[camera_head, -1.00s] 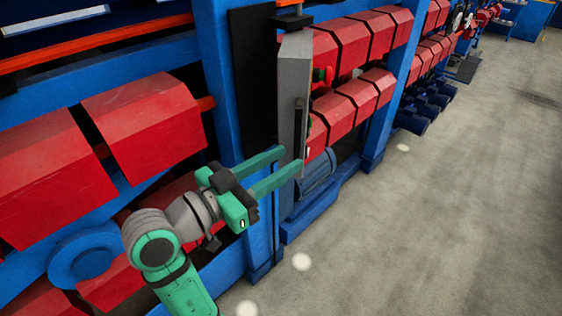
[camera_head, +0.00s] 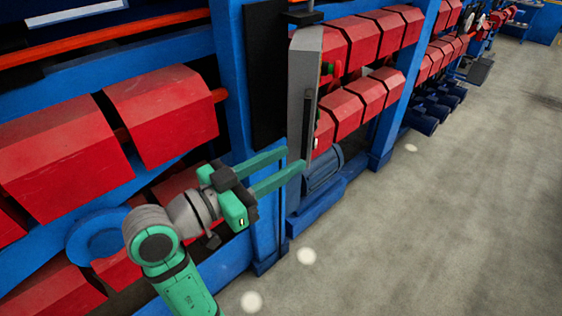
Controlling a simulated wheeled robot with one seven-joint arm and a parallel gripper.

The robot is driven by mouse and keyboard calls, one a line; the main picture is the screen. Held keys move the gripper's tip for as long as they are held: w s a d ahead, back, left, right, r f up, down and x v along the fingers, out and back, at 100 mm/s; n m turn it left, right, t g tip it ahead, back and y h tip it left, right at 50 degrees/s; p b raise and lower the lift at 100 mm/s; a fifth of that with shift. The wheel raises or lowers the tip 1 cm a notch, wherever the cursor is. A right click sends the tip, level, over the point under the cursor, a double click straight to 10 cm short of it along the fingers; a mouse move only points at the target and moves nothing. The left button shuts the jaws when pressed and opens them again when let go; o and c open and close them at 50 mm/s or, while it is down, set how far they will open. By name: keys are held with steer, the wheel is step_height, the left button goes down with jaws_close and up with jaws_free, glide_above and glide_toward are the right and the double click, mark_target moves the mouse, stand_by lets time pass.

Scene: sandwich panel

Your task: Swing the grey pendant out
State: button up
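The grey pendant (camera_head: 298,105) is a tall, narrow grey box hanging beside a blue post, with a dark vertical strip on its right-hand face. An orange and black bracket (camera_head: 303,14) is at its top. My gripper (camera_head: 295,160) has green fingers, open and spread apart, pointing right. The fingertips are at the lower end of the pendant, and the nearer fingertip overlaps its bottom edge in the picture. I cannot tell whether the fingers touch it. Nothing is seen held between them.
Red guarded machine rows (camera_head: 160,115) on blue frames line the left and back. A blue post (camera_head: 232,80) with a black panel stands just left of the pendant. A blue motor (camera_head: 322,170) sits low behind it. The grey floor (camera_head: 450,210) on the right is clear.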

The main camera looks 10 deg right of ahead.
steer(key=c, duration=0.4)
steer(key=shift+w+a+n, duration=0.15)
steer(key=shift+w+n, duration=0.05)
steer(key=shift+n, duration=0.1)
jaws_close()
steer(key=w+a+n, duration=0.8)
steer(key=n, duration=0.9)
glide_toward(288, 121)
steer(key=d+r, duration=0.3)
steer(key=r, duration=0.1)
steer(key=shift+s+d+r, duration=0.1)
steer(key=shift+s+d, duration=0.15)
steer(key=shift+d, duration=0.5)
steer(key=shift+s+d, duration=0.2)
steer(key=shift+d, duration=0.55)
steer(key=shift+s+d+r, duration=0.1)
steer(key=shift+s+d, duration=0.15)
steer(key=shift+d, duration=0.55)
